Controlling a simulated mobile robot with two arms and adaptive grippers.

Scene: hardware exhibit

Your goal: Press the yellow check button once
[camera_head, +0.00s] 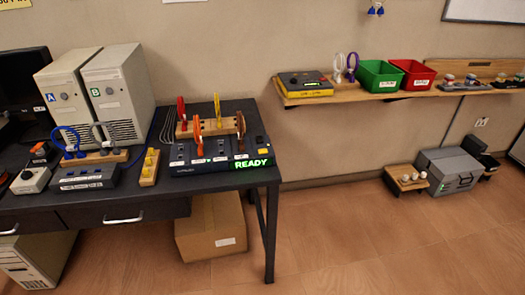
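A small yellow button (263,151) shows at the right end of a dark control box (215,158) on the dark desk, just above a green lit word READY (251,163). Its label is too small to read, so I cannot tell for certain that it is the check button. Red, orange, brown and yellow looped pieces stand upright on and behind the box. Neither of my grippers is in view.
The dark desk (160,205) holds two beige computer towers (115,90), a second grey device (88,178) and a yellow-pegged block (150,167). A wall shelf (340,97) with green and red bins stands right. A cardboard box (210,228) sits under the desk.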

